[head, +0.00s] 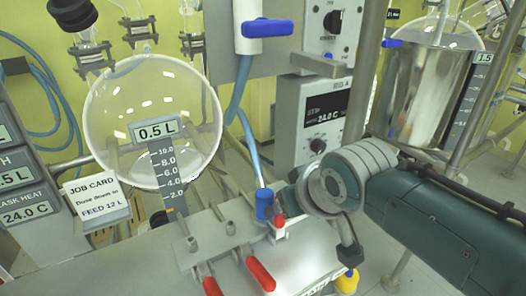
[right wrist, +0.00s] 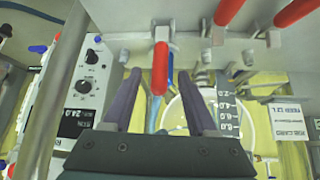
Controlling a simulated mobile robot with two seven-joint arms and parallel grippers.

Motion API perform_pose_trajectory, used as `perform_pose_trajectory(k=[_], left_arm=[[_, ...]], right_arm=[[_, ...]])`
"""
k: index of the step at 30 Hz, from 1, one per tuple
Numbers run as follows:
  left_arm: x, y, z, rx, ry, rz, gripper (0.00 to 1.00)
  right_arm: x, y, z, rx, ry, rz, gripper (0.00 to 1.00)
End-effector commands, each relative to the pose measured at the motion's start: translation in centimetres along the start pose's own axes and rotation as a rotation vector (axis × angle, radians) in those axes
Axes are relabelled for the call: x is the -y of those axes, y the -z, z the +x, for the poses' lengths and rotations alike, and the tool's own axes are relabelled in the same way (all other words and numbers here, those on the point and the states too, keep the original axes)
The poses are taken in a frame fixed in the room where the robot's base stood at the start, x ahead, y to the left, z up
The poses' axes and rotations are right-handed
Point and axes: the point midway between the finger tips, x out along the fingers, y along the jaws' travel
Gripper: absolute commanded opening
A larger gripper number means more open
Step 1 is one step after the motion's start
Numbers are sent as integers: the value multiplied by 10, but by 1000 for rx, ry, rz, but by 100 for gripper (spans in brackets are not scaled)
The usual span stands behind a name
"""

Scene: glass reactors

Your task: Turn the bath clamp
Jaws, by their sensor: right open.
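Several red-handled clamps are fixed to a metal plate (head: 205,243) at the front of the bench. Two longer red handles (head: 260,273) point toward the front; a short red lever (head: 279,220) stands farther right, beside a blue cap. No readable label shows which one is the bath clamp. My right gripper (right wrist: 163,80) is open in the right wrist view, with the short red lever (right wrist: 160,66) between its two fingers and a gap on both sides. In the head view my right wrist comes in from the right and largely hides the fingers. My left gripper is not in view.
A round glass vessel (head: 150,100) marked 0.5 L stands behind the plate. A control box (head: 312,120) reading 24.0 C and a metal post stand close behind my right wrist. A blue hose runs down to the blue cap (head: 264,204). A job card (head: 95,199) stands at left.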

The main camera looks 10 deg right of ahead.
Motion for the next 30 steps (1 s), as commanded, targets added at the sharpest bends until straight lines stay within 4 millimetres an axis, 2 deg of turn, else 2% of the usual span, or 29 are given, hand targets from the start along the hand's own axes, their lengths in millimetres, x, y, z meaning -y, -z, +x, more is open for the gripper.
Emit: perform_pose_trajectory(k=[1,9,15,25,28,30], left_arm=[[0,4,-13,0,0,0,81],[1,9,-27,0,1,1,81],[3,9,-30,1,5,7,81],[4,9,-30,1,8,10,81],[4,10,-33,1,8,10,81],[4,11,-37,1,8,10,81]], right_arm=[[0,4,-15,-1,0,0,58],[0,1,-49,0,-1,-1,58],[0,0,-58,1,-1,-1,58],[0,-2,-59,3,-1,0,58],[1,-12,-68,21,2,3,58],[2,-28,-82,52,4,7,58]])
